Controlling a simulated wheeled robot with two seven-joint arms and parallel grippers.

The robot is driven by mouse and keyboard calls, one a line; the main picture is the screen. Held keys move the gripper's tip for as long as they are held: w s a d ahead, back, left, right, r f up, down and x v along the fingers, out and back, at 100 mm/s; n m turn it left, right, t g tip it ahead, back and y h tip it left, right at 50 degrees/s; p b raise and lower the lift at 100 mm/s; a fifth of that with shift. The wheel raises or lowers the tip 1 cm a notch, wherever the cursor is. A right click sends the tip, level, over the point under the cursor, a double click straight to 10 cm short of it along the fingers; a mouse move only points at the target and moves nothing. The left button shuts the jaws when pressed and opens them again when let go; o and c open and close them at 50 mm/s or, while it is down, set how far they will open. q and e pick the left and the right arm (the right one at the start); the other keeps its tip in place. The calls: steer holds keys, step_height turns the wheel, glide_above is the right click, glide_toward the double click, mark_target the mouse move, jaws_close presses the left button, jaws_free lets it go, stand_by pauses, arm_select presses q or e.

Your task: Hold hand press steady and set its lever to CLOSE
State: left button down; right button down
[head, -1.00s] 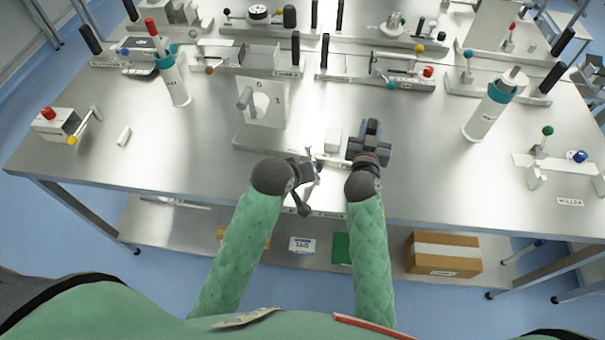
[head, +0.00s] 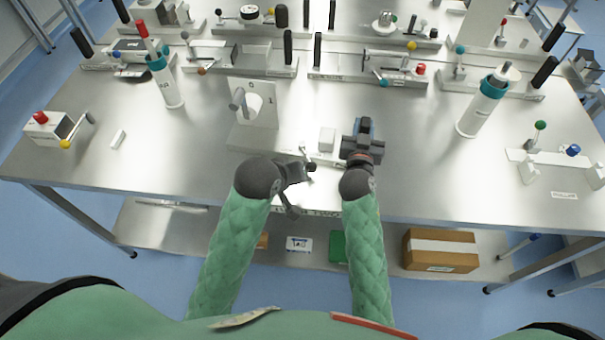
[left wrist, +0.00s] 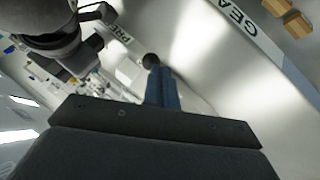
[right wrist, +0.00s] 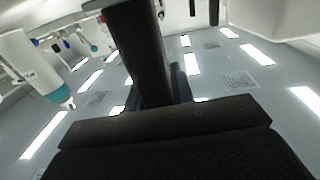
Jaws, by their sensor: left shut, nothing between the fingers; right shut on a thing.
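The hand press (head: 327,140) stands at the front middle of the table, a low pale device with a white block, mostly hidden by my grippers. My right gripper (head: 362,140) is at its right end, shut on a dark upright bar, likely its handle (right wrist: 140,45), which fills the middle of the right wrist view. My left gripper (head: 298,172) is shut and empty at the press's left front. A dark round knob (left wrist: 151,60), which seems to be the lever's, is at its fingertips in the left wrist view. I cannot tell whether they touch or where the lever points.
A white upright panel device (head: 253,105) stands just left of the press. White bottles with teal collars stand left (head: 165,80) and right (head: 483,103). A box with a red button (head: 45,128) is at far left. Bare table lies right of the press.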

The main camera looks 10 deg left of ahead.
arm_select(q)
steer(key=shift+a+v, duration=0.2)
steer(key=shift+v, duration=1.3)
arm_select(e)
steer(key=shift+f, duration=0.7)
arm_select(q)
steer(key=shift+f, duration=0.2)
steer(key=shift+r, duration=0.15)
arm_select(e)
steer(key=shift+d+r, duration=0.1)
steer(key=shift+r, duration=0.3)
steer(key=c, duration=1.1)
jaws_free()
steer(key=shift+w, duration=0.15)
arm_select(q)
steer(key=shift+w, duration=0.1)
arm_select(e)
steer(key=shift+r, duration=0.2)
steer(key=shift+r, duration=0.1)
steer(key=shift+r, duration=0.25)
step_height(320, 180, up, 9)
steer(key=shift+r, duration=0.1)
